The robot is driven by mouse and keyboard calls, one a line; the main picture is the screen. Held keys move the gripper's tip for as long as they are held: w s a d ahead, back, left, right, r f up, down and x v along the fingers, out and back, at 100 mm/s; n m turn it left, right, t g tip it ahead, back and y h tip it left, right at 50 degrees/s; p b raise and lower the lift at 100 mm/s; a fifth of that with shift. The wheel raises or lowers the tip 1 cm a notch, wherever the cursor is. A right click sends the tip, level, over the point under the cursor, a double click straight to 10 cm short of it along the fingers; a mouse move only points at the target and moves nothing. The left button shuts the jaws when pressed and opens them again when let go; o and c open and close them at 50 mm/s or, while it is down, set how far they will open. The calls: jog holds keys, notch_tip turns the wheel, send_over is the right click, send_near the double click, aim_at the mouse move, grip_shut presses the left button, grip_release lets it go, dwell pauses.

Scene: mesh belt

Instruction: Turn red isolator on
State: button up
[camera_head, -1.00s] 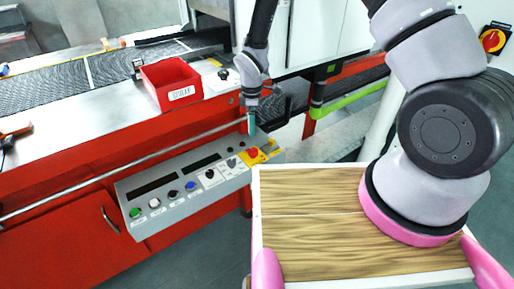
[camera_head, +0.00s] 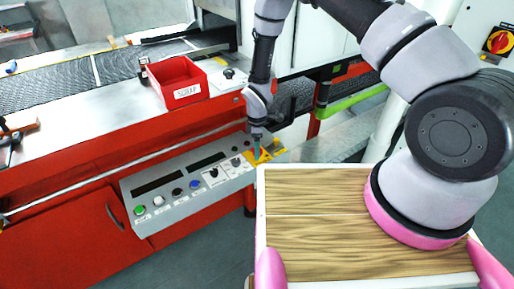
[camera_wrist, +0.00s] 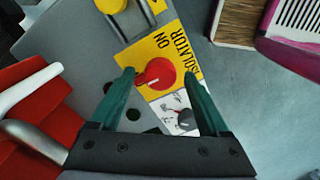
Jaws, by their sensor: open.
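The red isolator (camera_wrist: 157,75) is a round red knob with a pale pointer mark on a yellow plate (camera_wrist: 150,48) lettered ISOLATOR and ON. In the wrist view my gripper (camera_wrist: 159,73) is open, with one green finger on each side of the knob. I cannot tell whether either finger touches it. In the head view my gripper (camera_head: 256,153) points down over the yellow plate at the right end of the grey control panel (camera_head: 172,210), and mostly hides the knob.
The panel carries several buttons and switches, with a small black switch (camera_wrist: 184,118) close to the isolator. A red bin (camera_head: 174,82) stands on the machine ledge. A rail (camera_head: 110,172) runs behind the panel. Another red rotary switch (camera_head: 499,41) is on the cabinet at right.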

grip_shut()
jog(key=m, duration=0.4)
jog(key=shift+m, duration=0.4)
jog(key=m, duration=0.4)
jog(key=shift+w+m, duration=0.1)
jog(key=shift+m, duration=0.2)
jog(key=m, duration=0.4)
jog(key=shift+d+m, duration=0.1)
jog(key=shift+m, duration=2.2)
